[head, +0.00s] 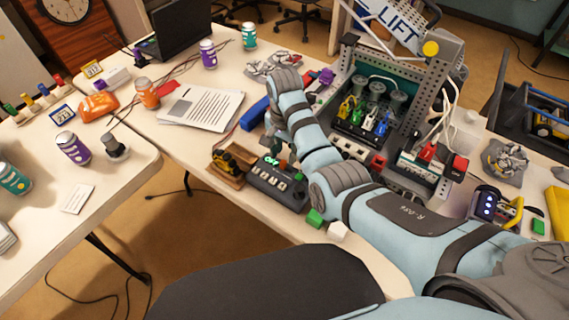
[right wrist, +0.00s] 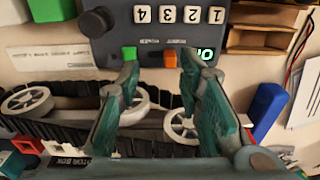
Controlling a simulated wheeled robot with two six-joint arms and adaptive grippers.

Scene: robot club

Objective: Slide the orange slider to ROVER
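The dark control box (head: 275,186) stands near the table's front edge; it also shows in the right wrist view (right wrist: 150,28) with a row of numbered buttons. The small orange slider (right wrist: 170,58) sits on its face, beside a lit green display (right wrist: 205,55) and a green part (right wrist: 129,53). The small lettering by the slider is too blurred to read. My right gripper (right wrist: 159,62) is open, its teal fingertips on either side of the slider with gaps; I cannot tell whether they touch the box. In the head view my arm partly covers this area. My left gripper is not in view.
A wooden tray (head: 225,177) with a yellow model stands left of the box. A blue object (head: 254,114) lies behind it. The LIFT tower (head: 412,80) stands behind my arm.

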